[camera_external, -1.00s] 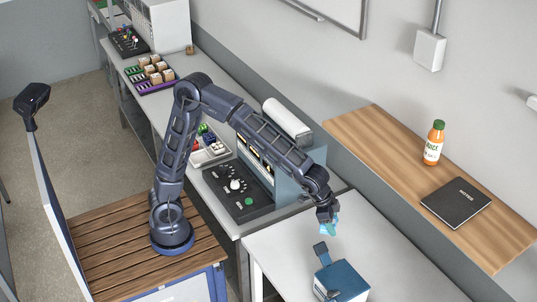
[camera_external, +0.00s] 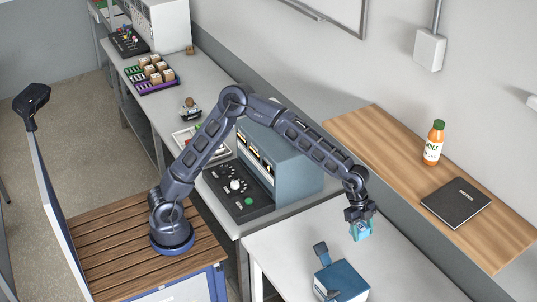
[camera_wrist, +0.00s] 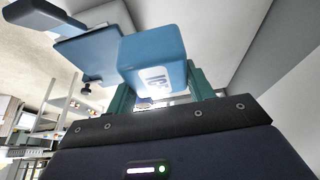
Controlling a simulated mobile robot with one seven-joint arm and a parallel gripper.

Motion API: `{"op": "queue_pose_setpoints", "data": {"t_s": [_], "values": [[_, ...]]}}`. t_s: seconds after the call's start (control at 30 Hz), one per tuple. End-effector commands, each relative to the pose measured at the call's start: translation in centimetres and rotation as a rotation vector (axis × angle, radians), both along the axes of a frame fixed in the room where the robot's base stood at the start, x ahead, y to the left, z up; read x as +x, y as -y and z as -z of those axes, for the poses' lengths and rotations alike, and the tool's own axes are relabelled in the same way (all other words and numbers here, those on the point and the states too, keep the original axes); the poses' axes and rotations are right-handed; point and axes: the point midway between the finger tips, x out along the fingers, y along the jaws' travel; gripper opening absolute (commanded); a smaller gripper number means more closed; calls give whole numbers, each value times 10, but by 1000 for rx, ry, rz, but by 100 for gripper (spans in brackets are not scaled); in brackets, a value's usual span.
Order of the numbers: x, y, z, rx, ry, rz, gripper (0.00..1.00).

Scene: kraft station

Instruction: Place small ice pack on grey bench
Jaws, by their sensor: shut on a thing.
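My gripper (camera_external: 359,226) is shut on the small ice pack (camera_external: 361,233), a light blue block. It hangs above the white table at the lower right in the external view. In the wrist view the ice pack (camera_wrist: 152,62) sits between the fingers with its printed white label partly showing. A blue box (camera_external: 342,280) with a raised flap stands on the table below and left of my gripper; it also shows in the wrist view (camera_wrist: 88,52). The grey bench (camera_external: 222,97) runs along the wall at the left and carries the machine with its black control panel.
A wooden shelf (camera_external: 372,137) on the wall right of my gripper holds an orange juice bottle (camera_external: 433,146) and a black notebook (camera_external: 457,203). A blue-grey machine (camera_external: 287,160) stands on the bench behind my arm. The white table (camera_external: 400,270) is clear right of the blue box.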

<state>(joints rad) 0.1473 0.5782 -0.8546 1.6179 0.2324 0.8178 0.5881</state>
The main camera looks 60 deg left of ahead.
Motion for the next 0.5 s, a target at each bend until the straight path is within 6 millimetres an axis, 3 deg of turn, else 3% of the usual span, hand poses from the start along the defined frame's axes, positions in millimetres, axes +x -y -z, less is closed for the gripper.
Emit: {"op": "queue_pose_setpoints", "data": {"t_s": [0.5], "values": [[0,0,105,2,-3,3,27]]}}
